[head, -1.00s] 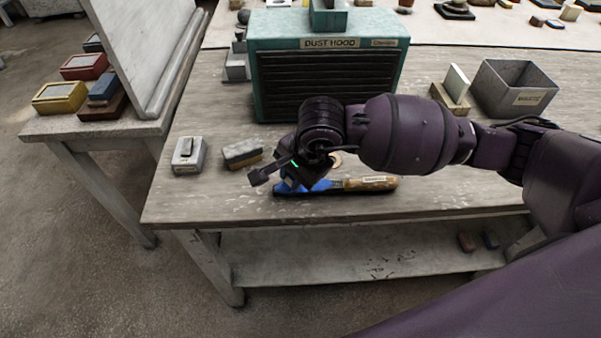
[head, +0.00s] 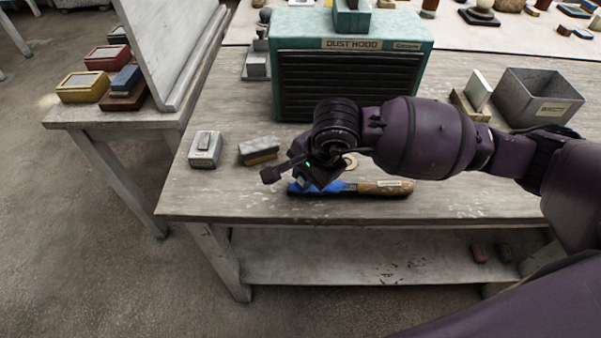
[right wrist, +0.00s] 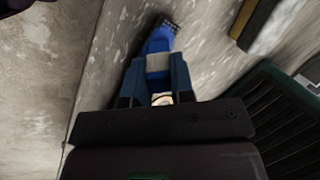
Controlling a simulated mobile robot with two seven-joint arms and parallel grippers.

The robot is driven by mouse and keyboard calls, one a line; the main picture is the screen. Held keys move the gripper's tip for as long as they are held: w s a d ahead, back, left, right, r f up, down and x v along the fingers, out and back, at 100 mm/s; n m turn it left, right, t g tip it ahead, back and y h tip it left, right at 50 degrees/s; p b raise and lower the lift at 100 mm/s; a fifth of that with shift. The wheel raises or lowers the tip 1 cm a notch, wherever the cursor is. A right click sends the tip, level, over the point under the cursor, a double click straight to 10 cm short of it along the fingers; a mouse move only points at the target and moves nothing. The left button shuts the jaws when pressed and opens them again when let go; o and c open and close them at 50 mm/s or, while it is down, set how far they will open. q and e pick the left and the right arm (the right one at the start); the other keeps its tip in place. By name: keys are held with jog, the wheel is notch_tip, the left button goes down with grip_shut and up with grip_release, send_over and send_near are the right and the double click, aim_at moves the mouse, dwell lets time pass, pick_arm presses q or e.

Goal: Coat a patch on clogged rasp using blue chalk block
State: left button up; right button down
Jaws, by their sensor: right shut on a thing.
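The rasp (head: 360,189) lies flat along the front of the workbench, its wooden handle (head: 392,187) to the right. Bright blue shows along its left half; chalk and coating are hard to tell apart there. My right gripper (head: 303,182) is low over that left part, shut on the blue chalk block. In the right wrist view, a pale band (right wrist: 158,63) sits between the fingers with blue (right wrist: 158,42) beyond it, and the rasp's dark, toothed tip (right wrist: 172,22) shows past the blue. Whether the block touches the rasp is hidden. My left gripper is out of view.
A green dust hood (head: 350,82) stands behind the rasp. A grey-and-tan block (head: 259,150) and a small grey box (head: 205,150) sit to the left. A grey bin (head: 540,98) is at the right. The bench's front edge is close to the rasp.

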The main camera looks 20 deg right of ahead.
jog(key=shift+s+d, duration=0.15)
jog(key=shift+d, duration=0.4)
jog(key=shift+s+d, duration=0.15)
jog(key=shift+d, duration=0.4)
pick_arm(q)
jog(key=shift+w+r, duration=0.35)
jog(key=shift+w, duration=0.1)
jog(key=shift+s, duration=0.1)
pick_arm(e)
jog(key=shift+a+r, duration=0.1)
jog(key=shift+r, duration=0.05)
jog(key=shift+w+a+r, duration=0.2)
jog(key=shift+a+r, duration=0.15)
jog(key=shift+a, duration=0.1)
jog(key=shift+w+a+r+p, duration=0.1)
jog(key=shift+a+r+p, duration=0.2)
jog(key=shift+a, duration=0.2)
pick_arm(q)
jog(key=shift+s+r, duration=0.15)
